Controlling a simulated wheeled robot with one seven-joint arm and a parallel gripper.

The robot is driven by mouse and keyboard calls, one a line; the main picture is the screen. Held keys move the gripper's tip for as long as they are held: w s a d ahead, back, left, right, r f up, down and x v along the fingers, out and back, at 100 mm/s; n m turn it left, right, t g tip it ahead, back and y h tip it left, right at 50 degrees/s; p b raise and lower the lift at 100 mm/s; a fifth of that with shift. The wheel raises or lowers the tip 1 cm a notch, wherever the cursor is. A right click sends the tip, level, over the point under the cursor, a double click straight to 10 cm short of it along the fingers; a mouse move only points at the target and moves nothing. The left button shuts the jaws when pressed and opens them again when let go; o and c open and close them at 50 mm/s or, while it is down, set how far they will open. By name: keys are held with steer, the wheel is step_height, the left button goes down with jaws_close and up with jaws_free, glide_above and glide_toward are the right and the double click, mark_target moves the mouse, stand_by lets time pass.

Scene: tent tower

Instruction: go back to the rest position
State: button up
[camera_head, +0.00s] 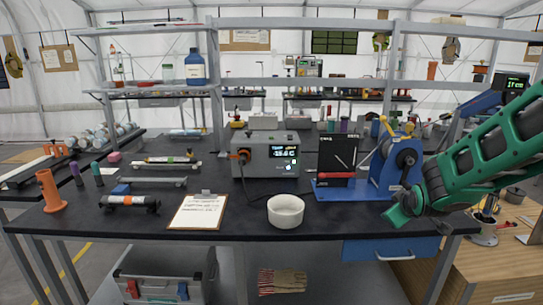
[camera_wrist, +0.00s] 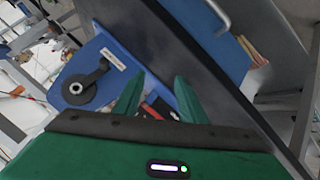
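My green gripper (camera_head: 400,214) is at the right of the head view, by the front right edge of the black table (camera_head: 340,213). In the wrist view its two green fingers (camera_wrist: 158,98) stand apart. Small red and dark things show between and behind the fingers; I cannot tell what they are, but nothing looks gripped. A blue stand with a dark wheel and crank (camera_head: 392,168) is just behind the gripper in the head view, and it also shows in the wrist view (camera_wrist: 88,80).
A white bowl (camera_head: 286,211), a clipboard (camera_head: 198,212) and a grey device with a display (camera_head: 268,155) stand on the table. A blue drawer (camera_head: 392,248) hangs under the table.

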steer(key=s+d+m+g+y, duration=0.1)
steer(key=s+m+g, duration=0.4)
steer(key=s, duration=1.5)
steer(key=s+d+m+g+y, duration=0.1)
steer(key=s+m+g, duration=0.4)
steer(key=s, duration=1.4)
steer(key=shift+s+d+r+m, duration=0.35)
steer(key=shift+d+r+m, duration=0.15)
steer(key=shift+m, duration=0.7)
steer(key=shift+w+f, duration=0.3)
steer(key=shift+w, duration=0.35)
